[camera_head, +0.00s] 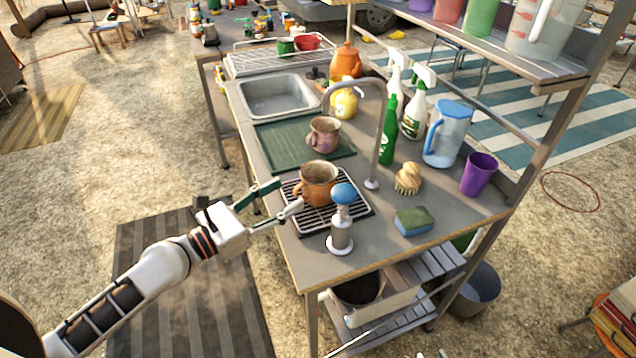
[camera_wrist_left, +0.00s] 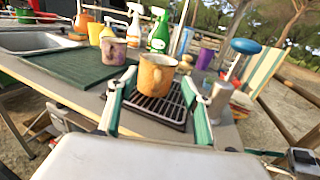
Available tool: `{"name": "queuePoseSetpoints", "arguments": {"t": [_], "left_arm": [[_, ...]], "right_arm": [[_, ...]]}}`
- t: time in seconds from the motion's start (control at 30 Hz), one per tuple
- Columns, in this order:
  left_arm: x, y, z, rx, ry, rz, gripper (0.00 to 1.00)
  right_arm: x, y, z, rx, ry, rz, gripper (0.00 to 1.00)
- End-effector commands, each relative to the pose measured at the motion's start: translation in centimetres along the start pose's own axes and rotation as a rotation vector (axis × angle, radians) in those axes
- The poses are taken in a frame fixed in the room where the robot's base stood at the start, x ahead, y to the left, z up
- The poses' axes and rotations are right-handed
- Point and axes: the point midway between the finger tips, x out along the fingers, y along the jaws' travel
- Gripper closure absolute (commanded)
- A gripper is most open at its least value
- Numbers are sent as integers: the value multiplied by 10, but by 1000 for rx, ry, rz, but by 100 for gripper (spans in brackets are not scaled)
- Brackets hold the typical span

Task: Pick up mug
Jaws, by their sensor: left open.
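An orange-brown mug (camera_head: 318,186) stands upright on a black drying rack (camera_head: 352,212) near the counter's front edge, its handle toward the left. In the left wrist view the mug (camera_wrist_left: 156,75) is straight ahead, between and beyond my fingertips. My left gripper (camera_head: 278,200) is open and empty, just left of the mug, its green-padded fingers pointing at it. It also shows in the left wrist view (camera_wrist_left: 153,90). A second, pinkish mug (camera_head: 323,134) stands behind on a green mat (camera_head: 283,141). My right gripper is not seen.
A blue-topped pump dispenser (camera_head: 341,228) stands close to the rack's front right. A curved faucet (camera_head: 378,140), brush (camera_head: 408,179), sponge (camera_head: 413,221), purple cup (camera_head: 479,174) and blue-lidded pitcher (camera_head: 447,134) are to the right. A sink (camera_head: 278,94) lies behind.

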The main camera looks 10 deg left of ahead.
Motion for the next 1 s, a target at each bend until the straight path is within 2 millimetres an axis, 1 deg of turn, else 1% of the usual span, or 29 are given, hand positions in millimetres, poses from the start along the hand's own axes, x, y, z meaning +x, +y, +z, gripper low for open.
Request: {"name": "queuePoseSetpoints", "arguments": {"t": [0.2,0.3,0.4,0.6,0.63,0.67,0.7,0.77,0.8,0.83,1.0], "left_arm": [[31,3,-3,-1,-3,2,51],[42,3,-4,0,-1,1,51],[47,2,-4,1,-1,1,51],[48,2,-5,2,1,0,51],[48,2,-5,2,1,0,53],[48,2,-5,2,1,0,61],[48,2,-5,2,1,0,72],[48,2,-5,2,1,0,87],[48,2,-5,2,1,0,98],[47,2,-5,2,1,0,100],[48,2,-4,2,0,1,100]], "right_arm": [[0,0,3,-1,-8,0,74],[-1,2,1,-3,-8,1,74],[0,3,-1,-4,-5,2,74],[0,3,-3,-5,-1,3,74],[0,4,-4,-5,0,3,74],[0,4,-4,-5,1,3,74],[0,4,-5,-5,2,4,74],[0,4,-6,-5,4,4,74],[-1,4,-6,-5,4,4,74],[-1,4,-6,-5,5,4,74],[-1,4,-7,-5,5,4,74]]}}
